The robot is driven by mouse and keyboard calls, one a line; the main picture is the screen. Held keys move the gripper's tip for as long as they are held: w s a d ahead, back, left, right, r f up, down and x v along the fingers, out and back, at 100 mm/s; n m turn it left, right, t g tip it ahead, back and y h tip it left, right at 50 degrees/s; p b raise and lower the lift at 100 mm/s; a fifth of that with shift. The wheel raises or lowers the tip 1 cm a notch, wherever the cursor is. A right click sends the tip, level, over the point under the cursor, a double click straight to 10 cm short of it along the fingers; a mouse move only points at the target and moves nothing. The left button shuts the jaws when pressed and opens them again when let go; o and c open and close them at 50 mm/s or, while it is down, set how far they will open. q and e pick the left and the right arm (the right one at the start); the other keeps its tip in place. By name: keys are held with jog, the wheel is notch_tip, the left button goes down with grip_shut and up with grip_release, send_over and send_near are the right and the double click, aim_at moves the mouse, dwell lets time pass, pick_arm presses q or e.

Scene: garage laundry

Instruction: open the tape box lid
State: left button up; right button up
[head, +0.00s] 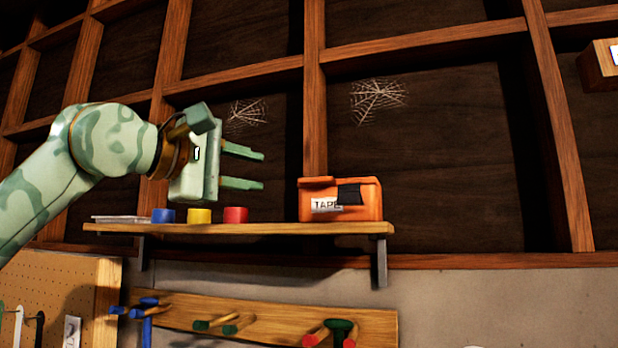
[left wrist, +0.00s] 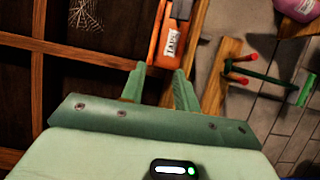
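The orange tape box (head: 365,207) with a white TAPE label stands on the right part of the wooden wall shelf (head: 270,229). Its lid (head: 318,182) looks shut, and a dark tab (head: 349,194) shows on its front. In the left wrist view the box (left wrist: 176,30) is ahead, beyond the fingertips. My left gripper (head: 263,171) is open and empty, in the air above the shelf, left of the box and apart from it. It also shows in the left wrist view (left wrist: 160,72). My right gripper is in neither view.
Blue (head: 163,215), yellow (head: 199,216) and red (head: 236,215) tape rolls stand on the shelf left of the box. A peg rack (head: 270,318) with tools hangs below. Wooden studs (head: 314,90) stand behind. The space right of the box is clear.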

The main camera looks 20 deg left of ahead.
aim_at(313, 180)
pick_arm(q)
jog(key=shift+t+y, duration=0.3)
jog(key=p+x, duration=0.1)
jog(key=x, duration=0.3)
jog(key=r+p+x, duration=0.1)
jog(key=p+x, duration=0.1)
jog(key=x, duration=0.3)
jog(key=p+x, duration=0.1)
jog(key=x, duration=0.4)
jog(key=shift+w+a+r, duration=0.15)
jog(key=shift+a, duration=0.1)
jog(key=shift+w+d+p, duration=0.25)
jog(key=shift+w+p, duration=0.05)
jog(key=shift+w, duration=0.35)
grip_shut()
